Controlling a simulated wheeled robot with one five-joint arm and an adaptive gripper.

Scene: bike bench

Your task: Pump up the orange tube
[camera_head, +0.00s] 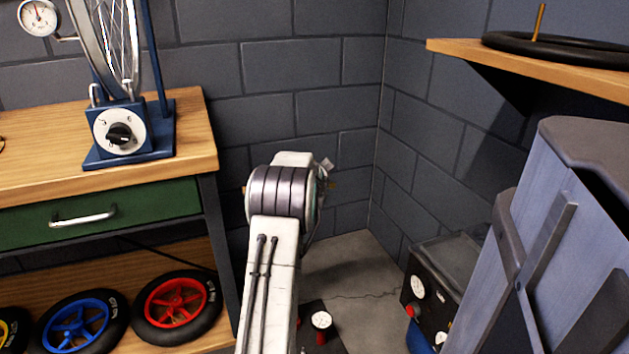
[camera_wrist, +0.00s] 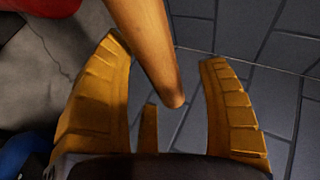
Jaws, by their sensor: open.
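My gripper (camera_wrist: 165,50) is open in the wrist view, its two ribbed fingers spread apart. A round wooden bar (camera_wrist: 150,45) comes down from the top edge and its rounded end lies in the gap between the fingers. I cannot tell whether a finger touches it. In the head view my own arm hides the gripper and most of what is behind it. A small round white gauge (camera_head: 321,320) on a dark and red base shows low beside my arm. I cannot make out an orange tube in either view.
A wooden bench (camera_head: 190,125) with a blue wheel stand (camera_head: 130,150) is at left, several coloured wheels (camera_head: 177,306) below. A grey-blue cabinet (camera_head: 530,230) and a black box with dials (camera_head: 440,280) are at right. A shelf (camera_head: 470,52) above holds a black ring (camera_head: 560,48).

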